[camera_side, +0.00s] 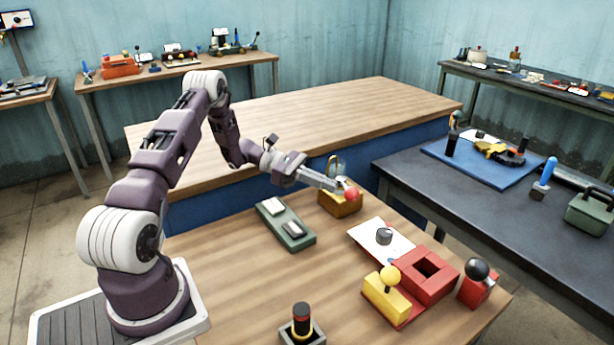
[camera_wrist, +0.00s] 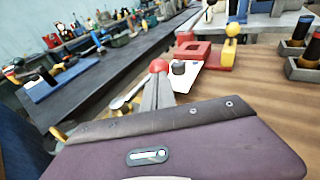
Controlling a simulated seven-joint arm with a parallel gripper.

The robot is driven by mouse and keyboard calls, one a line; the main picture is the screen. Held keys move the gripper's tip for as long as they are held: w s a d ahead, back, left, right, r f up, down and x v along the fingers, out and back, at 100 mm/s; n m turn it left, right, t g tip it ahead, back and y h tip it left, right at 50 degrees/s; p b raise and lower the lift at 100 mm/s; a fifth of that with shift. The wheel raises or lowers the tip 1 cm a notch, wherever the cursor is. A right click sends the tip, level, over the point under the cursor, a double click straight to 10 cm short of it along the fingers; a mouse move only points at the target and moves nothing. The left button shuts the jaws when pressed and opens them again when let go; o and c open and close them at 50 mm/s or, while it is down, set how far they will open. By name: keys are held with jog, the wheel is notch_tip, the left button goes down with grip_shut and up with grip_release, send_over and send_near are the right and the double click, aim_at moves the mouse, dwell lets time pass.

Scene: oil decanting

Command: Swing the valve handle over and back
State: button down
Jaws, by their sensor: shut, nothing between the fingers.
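The valve appears to be the orange-brown block (camera_side: 340,204) near the table's far edge, with a brass arch and a round gauge-like disc above it. A red ball (camera_side: 352,194), seemingly the handle's knob, shows at its front right. My gripper (camera_side: 338,187) is shut and empty, with its fingertips right beside the red ball. Whether the fingers touch the ball I cannot tell. My fingers hide part of the valve.
A green tray (camera_side: 293,236) lies left of the valve. A white sheet with a grey knob (camera_side: 384,236) is to the right. Nearer are a red block with a square hole (camera_side: 440,292), a yellow ball-topped block (camera_side: 384,298) and a black-knobbed red block (camera_side: 472,292).

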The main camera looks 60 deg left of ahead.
jog(key=shift+x, duration=1)
jog(key=shift+w+d+n+t+y, duration=1)
jog(key=shift+w+d+n+t, duration=0.2)
jog(key=shift+w+t, duration=0.1)
jog(key=shift+s, duration=0.1)
